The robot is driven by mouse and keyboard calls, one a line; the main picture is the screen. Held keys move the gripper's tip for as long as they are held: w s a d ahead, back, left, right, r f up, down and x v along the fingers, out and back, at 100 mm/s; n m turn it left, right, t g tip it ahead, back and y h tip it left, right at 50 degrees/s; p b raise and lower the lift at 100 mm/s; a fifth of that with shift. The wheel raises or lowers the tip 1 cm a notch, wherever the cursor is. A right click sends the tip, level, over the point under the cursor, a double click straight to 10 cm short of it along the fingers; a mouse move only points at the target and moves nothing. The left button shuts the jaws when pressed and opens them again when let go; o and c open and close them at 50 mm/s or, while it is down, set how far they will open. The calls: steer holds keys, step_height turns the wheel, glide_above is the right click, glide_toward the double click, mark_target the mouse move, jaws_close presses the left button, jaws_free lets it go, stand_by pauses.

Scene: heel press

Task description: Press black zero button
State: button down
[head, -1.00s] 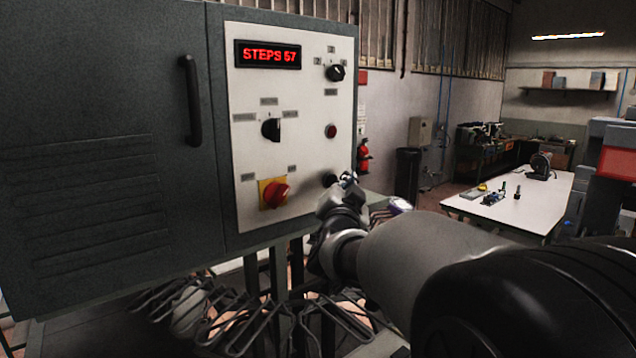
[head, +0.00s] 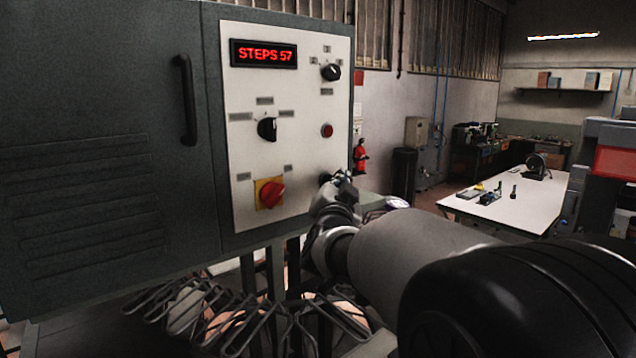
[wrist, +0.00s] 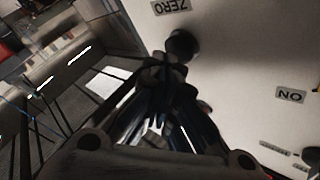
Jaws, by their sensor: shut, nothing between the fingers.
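The black zero button (head: 325,178) is at the lower right of the white control panel (head: 300,100). In the head view my gripper (head: 341,180) partly covers it. In the wrist view the round black button (wrist: 182,44) stands out from the panel beside the ZERO label (wrist: 171,6). My gripper (wrist: 168,66) is shut and empty, with its fingertips right at the button. I cannot tell whether they touch it.
The panel also carries a red display (head: 264,53) reading STEPS 57, a red button (head: 327,130), black selector knobs (head: 267,129) and a red-and-yellow switch (head: 270,193). Wire racks (head: 190,305) lie below the cabinet. A white table (head: 510,205) stands at the right.

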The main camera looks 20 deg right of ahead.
steer(key=shift+w+a, duration=0.25)
steer(key=shift+w, duration=0.2)
stand_by(0.6)
steer(key=shift+s+d, duration=0.1)
stand_by(0.3)
steer(key=shift+s+d+b, duration=0.25)
steer(key=shift+s+b, duration=0.45)
steer(key=shift+s, duration=0.05)
steer(key=s+b, duration=0.1)
steer(key=s+d+b, duration=0.1)
steer(key=s, duration=0.1)
steer(key=s+d+b, duration=0.1)
steer(key=shift+s, duration=0.3)
steer(key=shift+f, duration=0.1)
stand_by(0.3)
